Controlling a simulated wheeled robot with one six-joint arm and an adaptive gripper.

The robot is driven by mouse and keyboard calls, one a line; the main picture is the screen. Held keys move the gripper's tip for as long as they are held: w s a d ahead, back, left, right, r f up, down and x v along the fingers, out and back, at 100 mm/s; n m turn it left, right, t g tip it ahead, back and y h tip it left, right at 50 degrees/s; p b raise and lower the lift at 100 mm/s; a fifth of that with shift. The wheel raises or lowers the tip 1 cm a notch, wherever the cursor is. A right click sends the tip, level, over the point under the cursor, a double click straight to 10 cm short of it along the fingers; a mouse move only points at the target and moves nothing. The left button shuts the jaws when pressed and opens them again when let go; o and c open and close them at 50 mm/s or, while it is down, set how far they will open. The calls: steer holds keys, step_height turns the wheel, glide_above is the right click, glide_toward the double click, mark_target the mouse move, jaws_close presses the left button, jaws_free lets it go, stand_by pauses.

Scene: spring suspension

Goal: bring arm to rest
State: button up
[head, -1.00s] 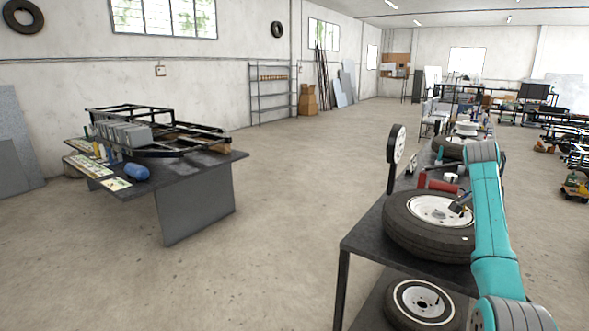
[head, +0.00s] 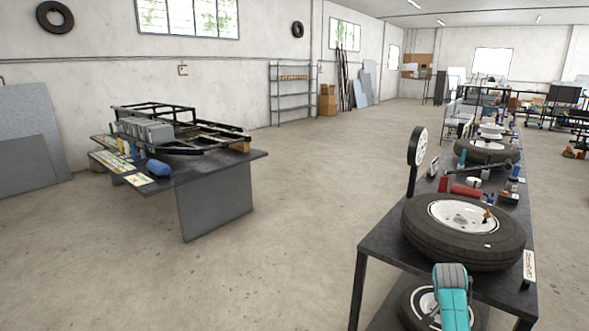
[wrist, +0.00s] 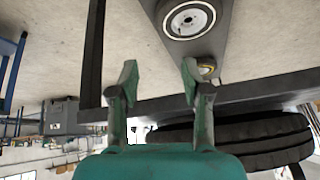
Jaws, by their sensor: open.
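My arm (head: 452,300) shows as a teal link with a grey joint at the bottom of the head view, in front of the dark workbench (head: 375,240). My gripper (wrist: 158,85) shows in the wrist view with its two teal fingers spread apart and nothing between them. It is not visible in the head view. The wrist view appears upside down, with the bench edge (wrist: 250,92) and a large tyre (wrist: 240,135) beyond the fingers.
A tyre on a white wheel (head: 463,235) lies on the bench, with a red cylinder (head: 465,191) and tools behind it. A smaller wheel (head: 425,300) sits below. A second table (head: 215,200) holding a black frame stands left, with open floor between.

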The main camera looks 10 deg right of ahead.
steer(key=s+a+f+n+t+y, duration=0.1)
steer(key=s+a+f+n+t, duration=0.15)
steer(key=s+a+f, duration=0.6)
steer(key=s+a+f+n+t, duration=0.25)
steer(key=s+a+f, duration=0.35)
steer(key=a+f, duration=0.45)
steer(key=s+a+n+t, duration=0.1)
steer(key=s+a+n, duration=0.2)
steer(key=s+a, duration=0.55)
steer(key=s+a+r+n+t+y, duration=0.1)
steer(key=s+a+r, duration=0.25)
steer(key=s, duration=0.55)
steer(key=s+a+r+n+t+y, duration=0.25)
steer(key=s+a, duration=0.25)
steer(key=s, duration=0.3)
steer(key=s+a+r+n+t, duration=0.1)
steer(key=s+r, duration=0.5)
steer(key=r, duration=0.3)
steer(key=s+a+r+n+t, duration=0.1)
steer(key=s+a+r, duration=0.1)
steer(key=s+r, duration=0.5)
step_height(320, 180, up, 2)
steer(key=shift+s+a+r+y, duration=0.1)
steer(key=shift+s+a+y, duration=0.1)
steer(key=shift+y, duration=0.25)
